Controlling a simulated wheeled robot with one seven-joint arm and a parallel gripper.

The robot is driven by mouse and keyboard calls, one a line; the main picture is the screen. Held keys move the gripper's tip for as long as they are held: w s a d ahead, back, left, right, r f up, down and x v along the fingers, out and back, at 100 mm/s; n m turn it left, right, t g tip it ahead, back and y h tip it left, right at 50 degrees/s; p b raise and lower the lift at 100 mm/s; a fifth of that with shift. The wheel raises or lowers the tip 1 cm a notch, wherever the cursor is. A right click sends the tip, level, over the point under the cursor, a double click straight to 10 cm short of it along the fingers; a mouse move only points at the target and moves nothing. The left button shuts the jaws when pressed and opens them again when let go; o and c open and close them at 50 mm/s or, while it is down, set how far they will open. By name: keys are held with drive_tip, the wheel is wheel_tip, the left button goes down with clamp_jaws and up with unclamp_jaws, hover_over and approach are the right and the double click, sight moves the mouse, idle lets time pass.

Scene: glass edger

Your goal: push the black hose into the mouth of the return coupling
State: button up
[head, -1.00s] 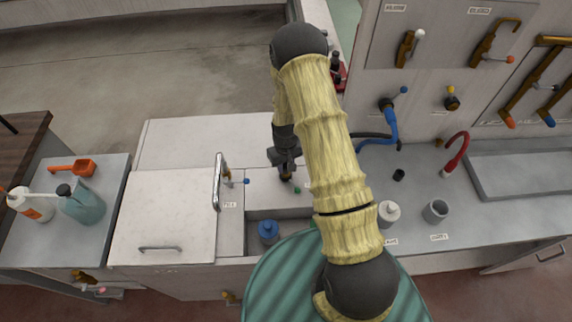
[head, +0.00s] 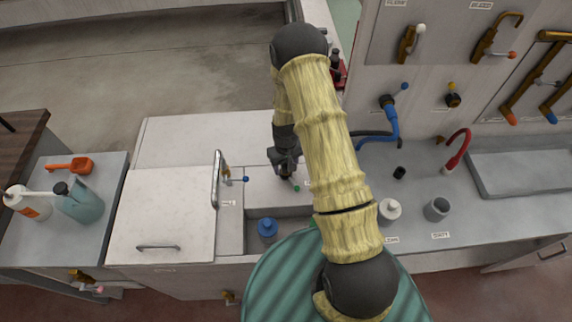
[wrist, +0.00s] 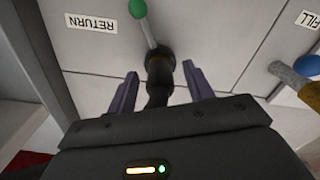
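In the wrist view, the dark return coupling (wrist: 160,58) sits on a pale panel beside the RETURN label, with a green-knobbed lever (wrist: 147,30). The black hose (wrist: 157,96) runs up from my gripper's body to the coupling's mouth. Its end meets or overlaps the mouth; I cannot tell how deep it sits. My gripper (wrist: 160,80) has its two purple fingers apart, one on each side of the hose, with gaps showing. In the head view my gripper (head: 287,172) is low over the pale ledge, hiding the coupling; the green knob (head: 297,188) shows beside it.
A blue-knobbed FILL valve (head: 245,179) stands left of my gripper; a tall metal handle (head: 216,180) is close by. A blue-capped bottle (head: 267,229) stands in the recess in front. A blue hose (head: 391,125) and a red hose (head: 458,150) are to the right.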

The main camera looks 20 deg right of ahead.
wheel_tip(320, 180, up, 17)
drive_tip(key=b, duration=0.3)
drive_tip(key=shift+r+b, duration=0.2)
drive_tip(key=shift+b, duration=0.2)
idle(0.3)
idle(0.7)
drive_tip(key=s+r+m+t, duration=0.1)
drive_tip(key=s+r, duration=0.3)
drive_tip(key=s, duration=0.4)
drive_tip(key=s+r+m+t, duration=0.1)
drive_tip(key=s+r, duration=0.3)
drive_tip(key=s, duration=0.4)
drive_tip(key=shift+t, duration=0.3)
